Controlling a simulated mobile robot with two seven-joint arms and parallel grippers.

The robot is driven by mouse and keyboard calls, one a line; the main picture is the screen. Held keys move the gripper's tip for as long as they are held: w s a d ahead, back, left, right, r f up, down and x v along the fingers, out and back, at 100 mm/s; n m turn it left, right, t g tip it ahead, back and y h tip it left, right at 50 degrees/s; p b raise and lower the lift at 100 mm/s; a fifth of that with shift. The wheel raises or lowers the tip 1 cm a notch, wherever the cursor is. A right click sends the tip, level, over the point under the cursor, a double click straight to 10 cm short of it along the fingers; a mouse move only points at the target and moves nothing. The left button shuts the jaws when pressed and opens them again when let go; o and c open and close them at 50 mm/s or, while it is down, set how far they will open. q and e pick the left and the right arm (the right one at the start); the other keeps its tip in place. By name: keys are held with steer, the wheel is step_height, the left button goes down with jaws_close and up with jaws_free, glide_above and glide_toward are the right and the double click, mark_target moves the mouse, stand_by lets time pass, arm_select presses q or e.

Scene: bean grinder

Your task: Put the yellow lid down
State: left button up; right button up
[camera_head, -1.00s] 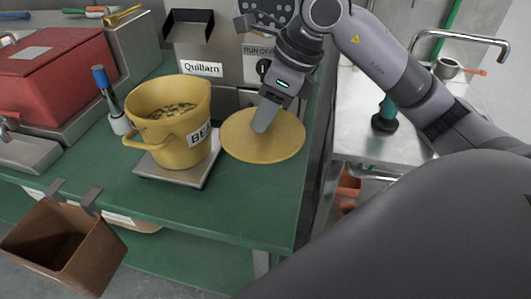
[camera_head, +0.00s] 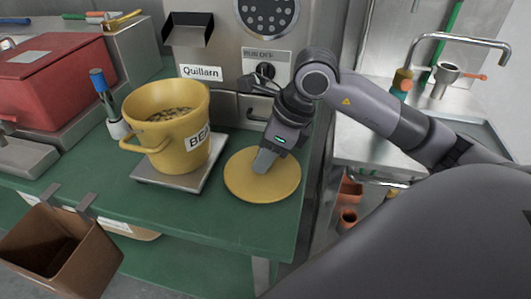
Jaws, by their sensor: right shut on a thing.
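The yellow lid (camera_head: 272,187) is a round flat disc at the right end of the green counter, beside the scale. It looks level and at or very close to the counter surface; I cannot tell whether it fully rests there. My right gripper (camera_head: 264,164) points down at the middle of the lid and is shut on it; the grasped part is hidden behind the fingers. The yellow bean bucket (camera_head: 166,142) stands uncovered with beans in it, left of the lid. My left gripper is not in view.
The bucket stands on a grey scale (camera_head: 191,184). Behind is the metal grinder (camera_head: 225,75) with a knob. A red box (camera_head: 45,75) and a blue-handled brush (camera_head: 104,95) are at left. A brown bin (camera_head: 58,250) hangs on the front edge. Green counter (camera_head: 225,222) is free in front.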

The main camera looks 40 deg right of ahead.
steer(key=shift+f, duration=0.2)
steer(key=o, duration=1.1)
steer(key=shift+r, duration=0.1)
steer(key=shift+r, duration=0.2)
steer(key=p+v, duration=0.1)
steer(key=v, duration=1)
steer(key=shift+d+r, duration=0.1)
steer(key=shift+r, duration=0.3)
